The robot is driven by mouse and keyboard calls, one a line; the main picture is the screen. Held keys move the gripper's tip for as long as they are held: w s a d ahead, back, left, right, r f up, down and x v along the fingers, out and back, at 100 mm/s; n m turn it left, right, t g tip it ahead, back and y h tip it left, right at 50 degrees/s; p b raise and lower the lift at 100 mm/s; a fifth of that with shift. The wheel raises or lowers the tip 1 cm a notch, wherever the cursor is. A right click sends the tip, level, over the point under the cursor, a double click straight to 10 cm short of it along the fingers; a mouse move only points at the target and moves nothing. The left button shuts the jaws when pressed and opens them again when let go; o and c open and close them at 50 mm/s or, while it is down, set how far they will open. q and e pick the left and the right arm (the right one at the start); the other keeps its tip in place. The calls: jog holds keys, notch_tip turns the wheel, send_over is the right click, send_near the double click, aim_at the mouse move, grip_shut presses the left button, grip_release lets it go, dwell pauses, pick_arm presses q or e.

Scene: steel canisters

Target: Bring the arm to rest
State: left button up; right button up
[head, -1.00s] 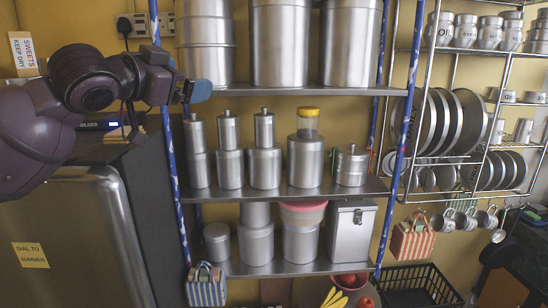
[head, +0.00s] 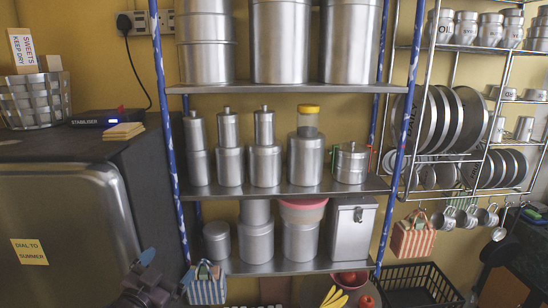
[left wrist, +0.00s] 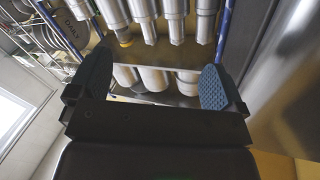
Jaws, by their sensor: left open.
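My left gripper (head: 166,273) is at the bottom left of the head view, low in front of the fridge's right side and left of a striped bag. In the left wrist view its two blue-padded fingers (left wrist: 155,88) stand wide apart with nothing between them. Steel canisters (head: 264,165) stand on the middle shelf, and they also show beyond the fingers in the left wrist view (left wrist: 175,22). The left gripper is apart from the shelves and canisters. My right gripper is not seen.
The fridge (head: 65,220) stands at the left, with a stabiliser box (head: 93,119) and a steel basket (head: 35,100) on top. The shelf rack (head: 280,190) fills the middle. A striped bag (head: 207,288) hangs near my gripper. A black crate (head: 415,290) is at lower right.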

pick_arm(q)
jog(key=s+a+f+n+g+y, duration=0.2)
jog(key=s+f+n+g, duration=0.1)
jog(key=s+f, duration=0.9)
jog(key=s+a+f+n+g+y, duration=0.2)
jog(key=s+f+n, duration=0.1)
jog(key=s+f, duration=1)
jog(key=shift+a+f+g+y+b, duration=0.15)
jog(key=shift+f+g+y+b, duration=0.15)
jog(key=shift+f+g, duration=0.1)
jog(key=shift+o, duration=0.4)
